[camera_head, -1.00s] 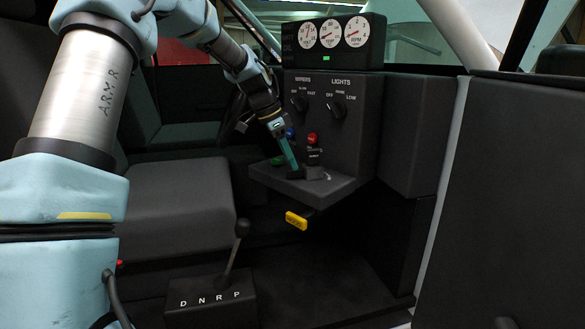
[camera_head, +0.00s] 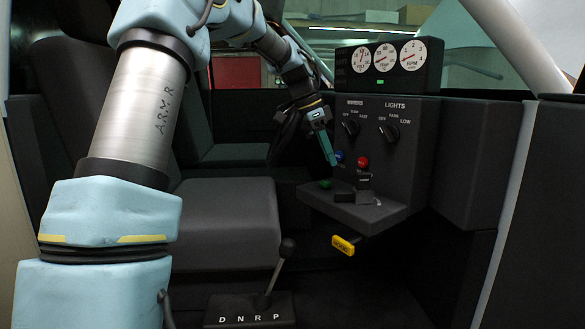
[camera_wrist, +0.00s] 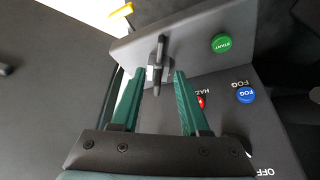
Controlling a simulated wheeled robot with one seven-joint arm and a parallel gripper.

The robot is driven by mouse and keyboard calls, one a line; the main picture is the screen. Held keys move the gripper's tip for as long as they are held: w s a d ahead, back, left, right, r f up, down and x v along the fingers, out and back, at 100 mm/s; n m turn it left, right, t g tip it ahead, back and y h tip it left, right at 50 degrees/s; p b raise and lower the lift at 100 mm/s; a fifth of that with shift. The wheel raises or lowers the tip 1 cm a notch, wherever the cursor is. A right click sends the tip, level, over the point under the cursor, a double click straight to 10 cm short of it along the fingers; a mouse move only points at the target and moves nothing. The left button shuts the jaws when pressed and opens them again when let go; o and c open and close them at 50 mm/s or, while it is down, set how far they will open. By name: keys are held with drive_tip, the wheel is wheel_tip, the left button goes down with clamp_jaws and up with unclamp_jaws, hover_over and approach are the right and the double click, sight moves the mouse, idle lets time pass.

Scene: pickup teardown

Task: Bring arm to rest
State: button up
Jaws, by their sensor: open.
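My gripper (camera_head: 325,150) is in front of the dashboard console, pointing down toward its ledge. In the wrist view its two green fingers (camera_wrist: 156,98) are apart with nothing held between them. A dark key-like lever (camera_wrist: 157,62) on the console shows beyond the gap between the fingertips. In the head view the fingertips are close to the blue knob (camera_head: 339,157) and above the ledge (camera_head: 385,213). Whether they touch anything cannot be told. My arm reaches in from the left over the seat.
A red knob (camera_head: 362,162), a green button (camera_head: 325,184) and a yellow handle (camera_head: 344,245) are around the ledge. A gear shifter (camera_head: 278,262) stands below. The seat (camera_head: 225,215) lies under my arm. Gauges (camera_head: 385,58) sit on top of the dashboard.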

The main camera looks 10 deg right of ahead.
drive_tip(key=s+a+f+n+t+y, duration=0.15)
drive_tip(key=s+a+f+n, duration=0.35)
drive_tip(key=a, duration=0.5)
drive_tip(key=s+a+f+n+y, duration=0.2)
drive_tip(key=a+f+n, duration=0.4)
drive_tip(key=a, duration=0.4)
drive_tip(key=s+a+f+n, duration=0.6)
drive_tip(key=s+a+n, duration=0.1)
drive_tip(key=s+a, duration=0.4)
drive_tip(key=shift+s+a+y, duration=0.25)
drive_tip(key=shift+s+y, duration=0.1)
drive_tip(key=shift+s, duration=0.2)
drive_tip(key=shift+f+t, duration=0.1)
drive_tip(key=shift+t, duration=0.15)
